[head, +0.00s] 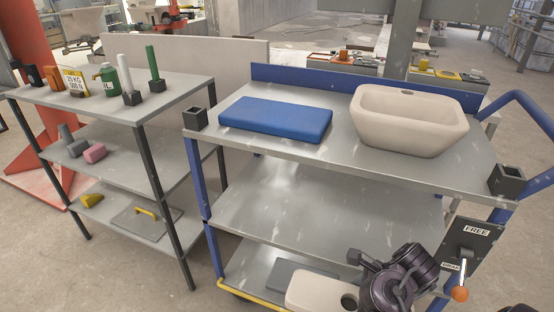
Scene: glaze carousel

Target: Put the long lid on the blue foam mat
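A blue foam mat (275,119) lies flat on the top deck of the cart, left of a beige basin, with nothing on it. A long beige piece with a round hole (318,290), which looks like the long lid, lies low on the cart's bottom deck; the picture's lower edge cuts it off. My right arm's dark end and gripper (377,279) are at its right end, covering part of it. The fingertips are not clear, so I cannot tell whether they touch or hold it. My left gripper is not in view.
The beige basin (408,118) fills the top deck's right side. The cart's middle deck (320,195) is empty. A brake lever (463,275) stands at the right. A grey shelf unit (185,92) with bottles and small blocks stands left; a yellow-handled plate (135,226) is on its bottom shelf.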

